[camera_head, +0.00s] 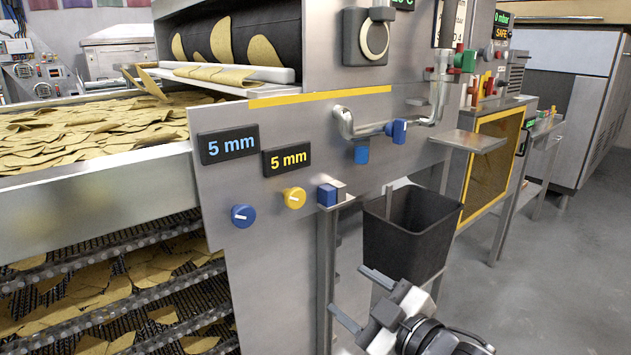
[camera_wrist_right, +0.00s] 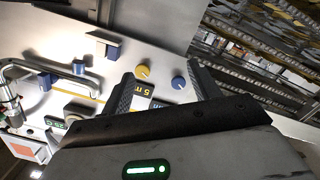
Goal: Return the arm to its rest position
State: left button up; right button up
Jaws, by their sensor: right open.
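My right gripper (camera_head: 362,298) is at the bottom of the head view, in front of the steel machine panel (camera_head: 270,220) and below the dark bin. Its two fingers are spread apart, with nothing between them. In the right wrist view the open fingers (camera_wrist_right: 165,92) frame part of the panel, with a yellow knob (camera_wrist_right: 142,71) and a blue knob (camera_wrist_right: 179,82) beyond them. The gripper appears apart from the panel. My left gripper is in neither view.
A dark bin (camera_head: 405,235) hangs beside the panel, close above the right gripper. A blue block (camera_head: 327,195) sits on a small ledge. Chips fill a conveyor (camera_head: 75,185) at left, over mesh racks (camera_head: 110,300). Grey floor (camera_head: 540,290) is open at right.

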jog(key=s+d+f+m+g+h, duration=0.2)
jog(key=s+f+m, duration=0.3)
jog(key=s+f, duration=0.4)
jog(key=s+d+f+m+g+h, duration=0.1)
jog(key=s+d+f+m+h, duration=0.2)
jog(key=s+f, duration=0.7)
notch_tip(320, 180, down, 4)
jog(key=m+h, duration=0.1)
jog(key=m, duration=0.1)
jog(key=shift+s+d+m+g, duration=0.25)
jog(key=shift+d+m+g, duration=0.05)
jog(key=shift+g, duration=0.1)
